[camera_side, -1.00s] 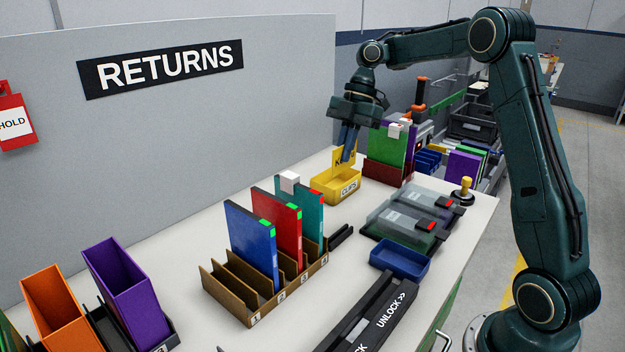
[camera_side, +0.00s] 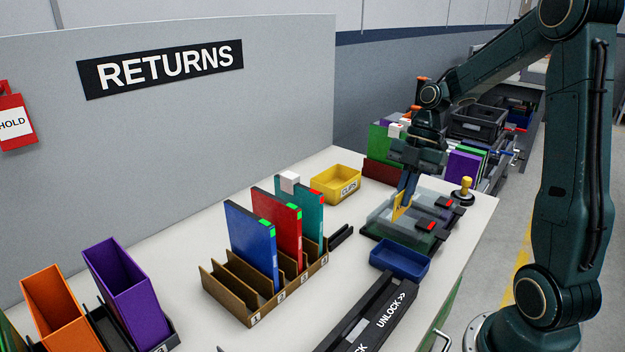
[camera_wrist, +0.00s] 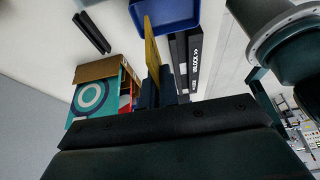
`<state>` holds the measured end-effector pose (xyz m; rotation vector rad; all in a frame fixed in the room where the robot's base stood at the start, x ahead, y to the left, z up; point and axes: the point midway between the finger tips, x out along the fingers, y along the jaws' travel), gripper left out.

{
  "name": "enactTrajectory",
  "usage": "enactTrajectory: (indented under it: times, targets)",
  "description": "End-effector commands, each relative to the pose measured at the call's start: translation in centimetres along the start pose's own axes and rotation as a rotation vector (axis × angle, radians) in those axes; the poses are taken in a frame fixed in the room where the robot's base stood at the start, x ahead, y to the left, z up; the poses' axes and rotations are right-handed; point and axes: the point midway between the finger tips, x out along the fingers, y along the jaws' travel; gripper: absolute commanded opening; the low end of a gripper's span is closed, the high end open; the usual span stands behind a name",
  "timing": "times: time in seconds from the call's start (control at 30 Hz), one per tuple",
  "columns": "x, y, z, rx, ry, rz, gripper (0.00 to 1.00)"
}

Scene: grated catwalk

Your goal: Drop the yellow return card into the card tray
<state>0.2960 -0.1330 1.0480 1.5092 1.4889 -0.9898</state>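My gripper (camera_side: 407,188) is shut on the yellow return card (camera_side: 399,207) and holds it by its upper part, in front of the clear-lidded cases. In the wrist view the card (camera_wrist: 150,42) stands on edge between the dark fingers (camera_wrist: 158,86). A blue tray (camera_side: 399,272), likely the card tray, lies on the table nearer the side camera than the card; it looks empty. The tray also shows in the wrist view (camera_wrist: 180,22), just beyond the card's tip. I cannot tell the card's exact height above the cases.
Clear-lidded cases (camera_side: 400,229) lie beside the blue tray. A yellow CLIPS bin (camera_side: 337,188) stands behind. A brown rack (camera_side: 238,304) with upright binders is to the left, a black UNLOCK rail (camera_side: 372,318) in front, and a yellow-knobbed stamp (camera_side: 462,193) to the right.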

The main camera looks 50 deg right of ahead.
Motion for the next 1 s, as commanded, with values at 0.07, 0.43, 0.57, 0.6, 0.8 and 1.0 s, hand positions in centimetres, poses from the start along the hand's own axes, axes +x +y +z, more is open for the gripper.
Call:
enactTrajectory:
  times: [0.07, 0.43, 0.57, 0.6, 0.8, 1.0]
  targets:
    - [0.3, -1.0, 0.2, 0.0, -0.004, -0.004, 0.0]
    - [0.9, -2.2, 0.4, -0.005, -0.01, -0.011, 0.0]
    - [1.1, -2.2, 0.5, -0.004, -0.009, -0.011, 0.0]
    - [1.2, -2.1, 0.5, -0.004, -0.009, -0.011, 0.0]
    - [2.4, -2.1, 1.0, -0.004, -0.008, -0.011, 0.0]
    - [4.0, -2.2, 1.7, -0.004, -0.008, -0.013, 0.0]
